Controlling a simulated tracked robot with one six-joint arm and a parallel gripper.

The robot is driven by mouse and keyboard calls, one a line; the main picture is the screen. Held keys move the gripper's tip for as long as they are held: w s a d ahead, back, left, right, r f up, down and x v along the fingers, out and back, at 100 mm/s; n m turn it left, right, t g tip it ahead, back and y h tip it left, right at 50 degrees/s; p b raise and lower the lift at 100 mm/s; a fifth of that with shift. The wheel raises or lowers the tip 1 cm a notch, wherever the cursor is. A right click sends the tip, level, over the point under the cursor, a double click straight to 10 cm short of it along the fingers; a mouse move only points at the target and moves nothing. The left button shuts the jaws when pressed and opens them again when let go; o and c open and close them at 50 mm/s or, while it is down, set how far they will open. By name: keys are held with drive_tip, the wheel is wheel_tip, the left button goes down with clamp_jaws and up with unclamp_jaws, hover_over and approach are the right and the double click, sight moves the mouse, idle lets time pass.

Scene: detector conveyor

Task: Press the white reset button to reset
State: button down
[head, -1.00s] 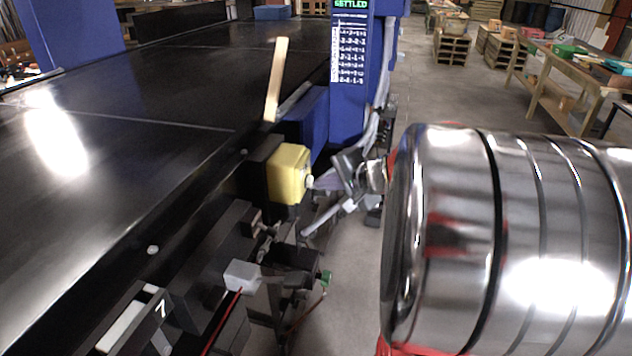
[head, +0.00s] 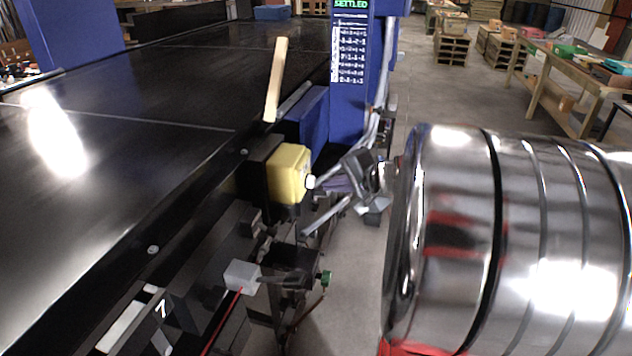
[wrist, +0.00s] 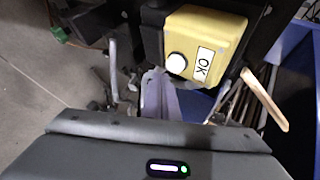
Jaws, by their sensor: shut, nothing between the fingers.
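A yellow box (head: 288,173) is mounted on the conveyor's side, with the round white reset button (head: 310,182) on its right face. In the wrist view the yellow box (wrist: 208,40) fills the upper middle, with the white button (wrist: 176,63) beside an "OK" label. My gripper (head: 340,172) is shut and empty, just right of the button in the head view. I cannot tell whether it touches the button.
The black conveyor belt (head: 130,100) runs along the left. A wooden stick (head: 277,80) stands above the box. A blue post (head: 350,60) carries a display reading "SETTLED". Brackets and a grey block (head: 242,275) lie below the box. Floor is open beyond; tables (head: 575,85) stand far right.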

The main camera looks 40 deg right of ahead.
drive_tip(key=s+d, duration=0.1)
drive_tip(key=s, duration=0.1)
drive_tip(key=s+d, duration=0.2)
idle(0.4)
drive_tip(key=shift+w, duration=0.1)
idle(0.5)
